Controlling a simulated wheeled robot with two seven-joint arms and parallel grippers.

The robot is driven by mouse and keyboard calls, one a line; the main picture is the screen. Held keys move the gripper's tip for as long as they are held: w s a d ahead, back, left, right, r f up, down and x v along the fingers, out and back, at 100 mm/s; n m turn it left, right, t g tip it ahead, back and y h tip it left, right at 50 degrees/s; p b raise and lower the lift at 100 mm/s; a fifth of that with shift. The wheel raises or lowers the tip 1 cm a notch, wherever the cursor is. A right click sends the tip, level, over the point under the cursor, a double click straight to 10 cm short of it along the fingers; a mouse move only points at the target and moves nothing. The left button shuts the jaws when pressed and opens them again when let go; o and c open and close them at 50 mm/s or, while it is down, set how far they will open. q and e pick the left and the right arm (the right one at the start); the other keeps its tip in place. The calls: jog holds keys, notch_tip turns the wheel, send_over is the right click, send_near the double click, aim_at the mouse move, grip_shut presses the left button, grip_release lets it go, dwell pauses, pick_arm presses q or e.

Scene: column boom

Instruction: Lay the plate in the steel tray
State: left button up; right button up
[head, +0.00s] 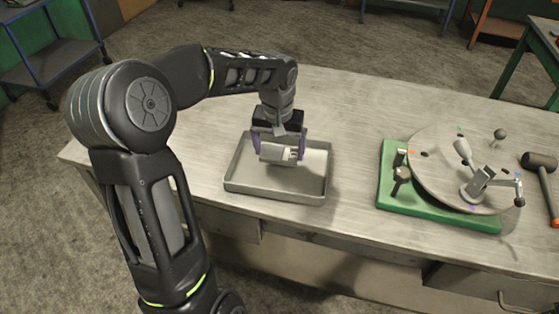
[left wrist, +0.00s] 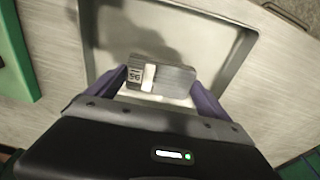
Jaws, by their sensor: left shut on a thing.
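The steel tray (head: 248,184) lies on the workbench left of its middle; it also shows in the left wrist view (left wrist: 88,40). The plate (left wrist: 175,80) is a small grey metal piece with a lighter block and a dark marking near one end. My left gripper (head: 278,150) points down over the tray, its purple fingers shut on the plate (head: 272,152). The plate is within the tray's outline; I cannot tell whether it touches the tray floor. The left wrist view shows the fingers (left wrist: 163,85) on either side of the plate. My right gripper is not in view.
A green base (head: 440,213) with a round grey disc (head: 436,170) stands right of the tray, with a small lever clamp (head: 478,183) and knobs on it. A hammer (head: 545,180) lies at the far right. Bare bench lies between tray and green base.

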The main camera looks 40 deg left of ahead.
aim_at(280, 155)
pick_arm(q)
jog(key=shift+f, duration=0.4)
jog(key=shift+f, duration=1.9)
jog(key=shift+f, duration=0.1)
jog(key=o, duration=1.8)
jog(key=r, duration=0.4)
jog(key=s+r, duration=0.1)
jog(key=r, duration=0.7)
jog(key=shift+s+d, duration=0.2)
jog(key=shift+d, duration=0.15)
